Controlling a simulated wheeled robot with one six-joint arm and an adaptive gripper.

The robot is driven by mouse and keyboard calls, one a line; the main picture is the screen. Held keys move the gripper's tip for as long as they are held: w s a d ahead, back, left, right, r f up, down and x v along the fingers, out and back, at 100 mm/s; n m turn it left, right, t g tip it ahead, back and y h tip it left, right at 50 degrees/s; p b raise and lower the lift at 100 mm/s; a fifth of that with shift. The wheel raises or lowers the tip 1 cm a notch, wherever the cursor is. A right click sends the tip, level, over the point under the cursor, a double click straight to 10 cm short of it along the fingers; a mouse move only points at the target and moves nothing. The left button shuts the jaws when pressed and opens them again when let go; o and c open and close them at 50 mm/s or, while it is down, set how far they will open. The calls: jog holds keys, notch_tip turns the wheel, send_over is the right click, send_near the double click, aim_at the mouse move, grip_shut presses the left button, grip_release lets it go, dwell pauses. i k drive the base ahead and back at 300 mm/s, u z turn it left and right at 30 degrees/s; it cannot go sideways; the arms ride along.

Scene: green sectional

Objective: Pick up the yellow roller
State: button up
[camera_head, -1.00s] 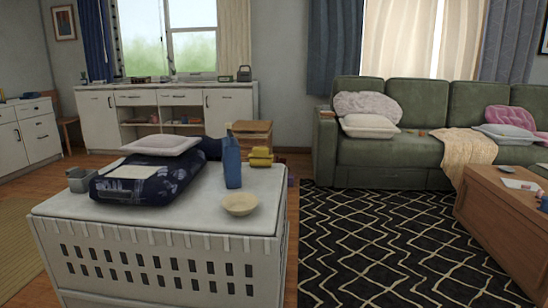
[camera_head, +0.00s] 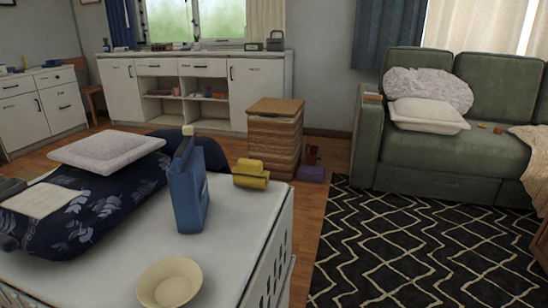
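The yellow roller (camera_head: 251,174) lies near the far right corner of a white slatted unit's top (camera_head: 235,225). It looks like a short double yellow shape with a dark line between its upper and lower parts. A blue bottle (camera_head: 188,190) with a pale cap stands to its left and nearer to me. A cream bowl (camera_head: 169,283) sits at the near edge. My gripper is not in view.
A dark blue patterned bundle (camera_head: 95,205) with a pale cushion (camera_head: 107,150) covers the top's left side. A wooden box-like stand (camera_head: 274,138) is behind the unit. A patterned rug (camera_head: 420,245) lies to the right, before a green sofa (camera_head: 440,160).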

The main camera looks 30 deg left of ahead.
aim_at(249, 173)
jog(key=i, duration=0.9)
jog(key=u, duration=0.95)
jog(key=i, duration=0.5)
